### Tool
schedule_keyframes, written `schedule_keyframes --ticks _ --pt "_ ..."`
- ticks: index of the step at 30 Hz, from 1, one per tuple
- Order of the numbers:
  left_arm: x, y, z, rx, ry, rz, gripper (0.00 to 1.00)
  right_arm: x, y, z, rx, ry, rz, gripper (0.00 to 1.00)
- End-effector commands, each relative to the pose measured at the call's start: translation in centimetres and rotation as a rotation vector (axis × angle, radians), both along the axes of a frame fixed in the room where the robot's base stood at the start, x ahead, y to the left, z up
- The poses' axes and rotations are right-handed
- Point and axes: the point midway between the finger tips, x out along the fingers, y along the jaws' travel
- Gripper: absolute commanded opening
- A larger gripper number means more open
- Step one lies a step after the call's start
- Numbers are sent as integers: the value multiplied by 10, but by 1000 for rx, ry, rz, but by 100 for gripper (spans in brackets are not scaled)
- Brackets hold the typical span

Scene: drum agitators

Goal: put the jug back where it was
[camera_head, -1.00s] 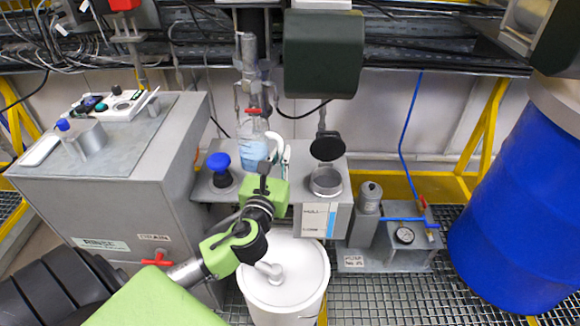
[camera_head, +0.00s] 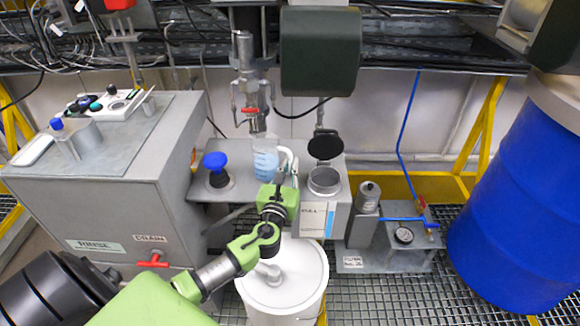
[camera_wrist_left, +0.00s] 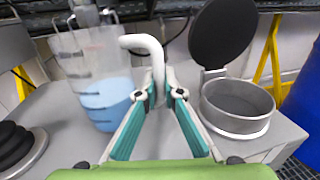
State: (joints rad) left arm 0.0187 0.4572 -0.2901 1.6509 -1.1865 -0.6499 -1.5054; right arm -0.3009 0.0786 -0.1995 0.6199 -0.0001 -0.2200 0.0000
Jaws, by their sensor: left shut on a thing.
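The jug (camera_head: 265,160) is translucent, with blue liquid and dark level marks, and stands upright at the grey bench, under a metal tap (camera_head: 249,110) with a red lever. It also shows in the left wrist view (camera_wrist_left: 106,90), with its white handle (camera_wrist_left: 150,48) towards me. My left gripper (camera_head: 281,178) reaches in from the front and is shut on the handle; its teal fingers (camera_wrist_left: 160,94) meet there. I cannot tell whether the jug's base touches the bench. My right gripper is not in view.
A blue knob (camera_head: 215,161) is left of the jug. A round metal cup (camera_head: 324,181) with a raised black lid (camera_head: 325,145) is at the right. A white lidded drum (camera_head: 300,290) stands below my arm. A blue barrel (camera_head: 515,200) stands far right.

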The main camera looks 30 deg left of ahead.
Motion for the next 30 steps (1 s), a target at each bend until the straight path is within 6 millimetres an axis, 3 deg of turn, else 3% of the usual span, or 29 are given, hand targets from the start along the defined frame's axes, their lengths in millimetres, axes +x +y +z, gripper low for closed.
schedule_keyframes --ticks 8,9,11,23,30 --pt "0 0 -1 2 -2 0 0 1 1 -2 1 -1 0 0" --pt "0 0 -2 0 0 0 13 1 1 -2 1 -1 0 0" --pt "0 0 -2 0 0 0 24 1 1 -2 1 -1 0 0" --pt "-1 0 3 0 0 0 24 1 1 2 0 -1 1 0" --pt "-38 -14 -2 -1 3 -1 24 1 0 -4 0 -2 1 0"
